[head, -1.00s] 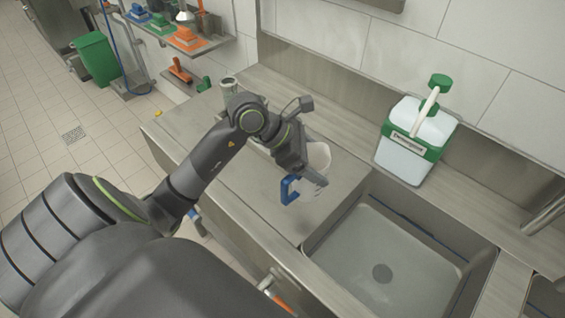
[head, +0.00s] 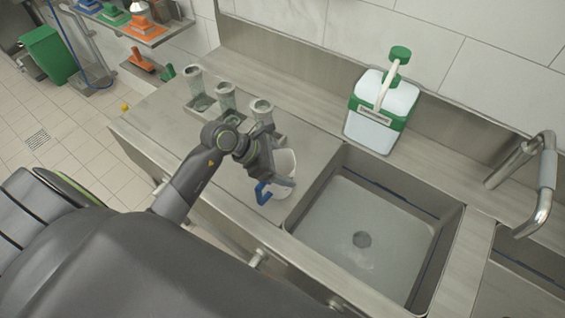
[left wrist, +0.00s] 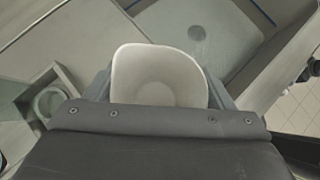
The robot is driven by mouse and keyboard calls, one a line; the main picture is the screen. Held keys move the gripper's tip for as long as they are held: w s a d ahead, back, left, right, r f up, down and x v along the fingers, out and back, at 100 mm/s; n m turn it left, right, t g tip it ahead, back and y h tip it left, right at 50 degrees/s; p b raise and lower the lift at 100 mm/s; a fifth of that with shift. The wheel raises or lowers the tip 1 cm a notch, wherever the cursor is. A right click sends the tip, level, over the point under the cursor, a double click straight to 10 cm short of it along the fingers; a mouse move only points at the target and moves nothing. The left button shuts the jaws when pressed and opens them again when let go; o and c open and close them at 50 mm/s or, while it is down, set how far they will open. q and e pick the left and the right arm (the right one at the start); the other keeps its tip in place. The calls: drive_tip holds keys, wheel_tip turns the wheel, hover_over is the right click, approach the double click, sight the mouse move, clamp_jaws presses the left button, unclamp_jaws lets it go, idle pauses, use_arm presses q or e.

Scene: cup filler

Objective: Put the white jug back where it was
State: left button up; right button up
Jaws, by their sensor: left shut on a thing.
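I cannot tell whether the jug's base touches the counter. My right gripper is not in view.
Several clear cups (head: 228,97) stand in a holder at the back of the steel counter (head: 150,120). A detergent container (head: 381,112) with a green pump stands behind the sink (head: 365,240). A faucet (head: 540,190) is at the right. Some counter left of the jug is clear.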

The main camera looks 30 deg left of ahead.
use_arm(q)
drive_tip(key=shift+f, duration=0.2)
drive_tip(key=o, duration=1.4)
drive_tip(key=shift+o, duration=0.2)
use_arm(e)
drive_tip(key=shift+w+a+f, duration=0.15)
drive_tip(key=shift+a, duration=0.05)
use_arm(q)
drive_tip(key=shift+r, duration=0.15)
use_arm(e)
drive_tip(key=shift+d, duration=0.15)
use_arm(q)
drive_tip(key=shift+r, duration=0.15)
drive_tip(key=shift+s+a+r, duration=0.1)
drive_tip(key=shift+a, duration=0.2)
drive_tip(key=b+v, duration=0.3)
drive_tip(key=v, duration=0.8)
drive_tip(key=shift+r, duration=0.15)
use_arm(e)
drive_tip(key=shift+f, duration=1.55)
